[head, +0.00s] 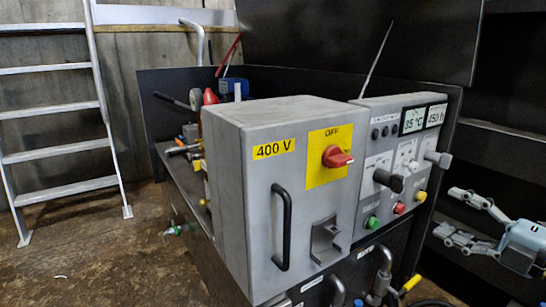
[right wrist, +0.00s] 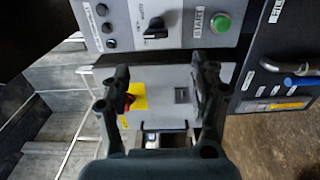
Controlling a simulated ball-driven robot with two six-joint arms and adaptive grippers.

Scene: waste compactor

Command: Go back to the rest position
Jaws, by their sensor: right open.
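My right gripper (head: 448,213) is at the right edge of the head view, its two fingers spread and pointing left with nothing between them. In the right wrist view the right gripper (right wrist: 158,75) also shows open and empty, in front of the machine. The grey 400 V cabinet (head: 225,185) stands in the middle of the head view, with a red rotary switch (head: 337,157) on a yellow plate. The grey control panel (head: 380,150) is to its right, apart from the gripper in the picture. My left gripper is not in view.
The panel carries a green button (head: 373,222), a red button (head: 399,208) and a yellow button (head: 421,196). Pipes and valves (head: 380,283) are below. A ladder (head: 62,125) leans at the left. The floor (head: 115,255) at the left front is mostly clear.

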